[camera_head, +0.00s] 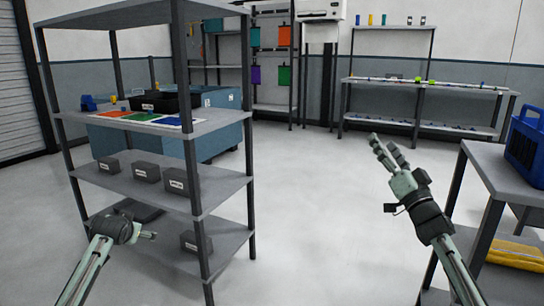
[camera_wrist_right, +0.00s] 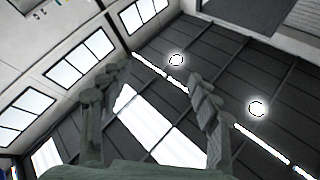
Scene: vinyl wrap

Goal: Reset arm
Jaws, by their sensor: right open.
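My right gripper (camera_head: 385,142) is raised above the open floor in the right half of the head view, its fingers pointing up and to the left. In the right wrist view the two fingers of this gripper (camera_wrist_right: 156,80) stand apart with nothing between them. Behind them are the ceiling, lights and windows. My left gripper (camera_head: 150,235) is low at the left of the head view, in front of the lower levels of the grey shelf rack. Its fingers are small and partly hidden, so its opening is unclear.
The grey shelf rack (camera_head: 222,186) at left holds coloured sheets (camera_head: 137,117) and dark labelled boxes (camera_head: 147,172). A grey table (camera_head: 492,168) at right carries a blue toolbox (camera_head: 525,150); a yellow item (camera_head: 515,255) lies below. Open floor (camera_head: 310,190) lies between them.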

